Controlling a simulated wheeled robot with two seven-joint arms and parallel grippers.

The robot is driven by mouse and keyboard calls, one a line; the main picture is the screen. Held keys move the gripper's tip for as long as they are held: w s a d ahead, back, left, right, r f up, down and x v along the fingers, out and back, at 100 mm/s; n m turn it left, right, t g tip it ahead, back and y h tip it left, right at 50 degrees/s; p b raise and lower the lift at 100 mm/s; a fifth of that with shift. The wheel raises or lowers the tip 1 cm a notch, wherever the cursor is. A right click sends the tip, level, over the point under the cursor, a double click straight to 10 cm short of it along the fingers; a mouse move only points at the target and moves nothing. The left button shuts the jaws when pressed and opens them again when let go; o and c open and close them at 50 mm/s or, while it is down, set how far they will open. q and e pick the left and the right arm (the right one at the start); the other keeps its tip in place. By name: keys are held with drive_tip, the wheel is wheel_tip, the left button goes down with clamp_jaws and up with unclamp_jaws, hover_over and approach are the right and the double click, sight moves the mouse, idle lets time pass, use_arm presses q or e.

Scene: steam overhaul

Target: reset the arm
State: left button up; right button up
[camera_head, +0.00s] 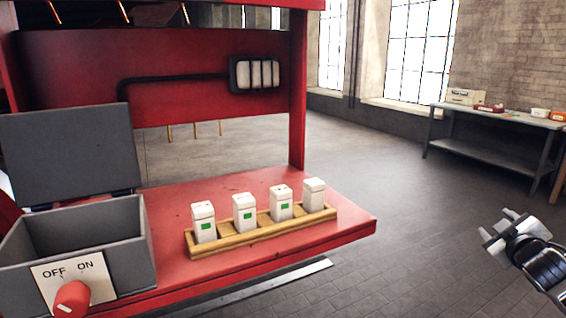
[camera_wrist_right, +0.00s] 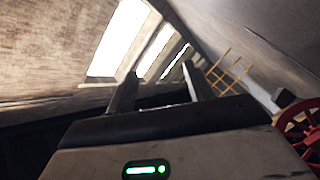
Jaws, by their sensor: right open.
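My right gripper (camera_head: 503,227) is at the right edge of the head view, over the open floor and well apart from the red bench. Its two fingers stand apart with nothing between them. In the right wrist view the fingers (camera_wrist_right: 158,92) also show spread and empty, with windows and a wall far beyond them. My left gripper is in neither view.
A red bench (camera_head: 340,232) carries a wooden rack (camera_head: 262,234) with several white blocks. An open grey box (camera_head: 130,245) with a red knob (camera_head: 71,298) and an OFF/ON plate stands at left. A grey table (camera_head: 490,115) stands far right. The floor between is clear.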

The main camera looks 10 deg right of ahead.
drive_tip(key=s+a+f+g+y, duration=0.1)
drive_tip(key=s+a+f+y, duration=0.3)
drive_tip(key=a+f, duration=0.7)
drive_tip(key=s+a+f+g+y, duration=0.2)
drive_tip(key=s+a+f, duration=0.4)
drive_tip(key=a+f, duration=0.45)
drive_tip(key=s+a+f+m+g+y, duration=0.1)
drive_tip(key=s+a+f+m+y, duration=0.1)
drive_tip(key=s+a, duration=1.4)
drive_tip(key=a+f+y, duration=0.1)
drive_tip(key=a, duration=0.2)
drive_tip(key=shift+s+a+f+m+g, duration=0.15)
drive_tip(key=shift+a+m+g, duration=0.15)
drive_tip(key=shift+a, duration=0.05)
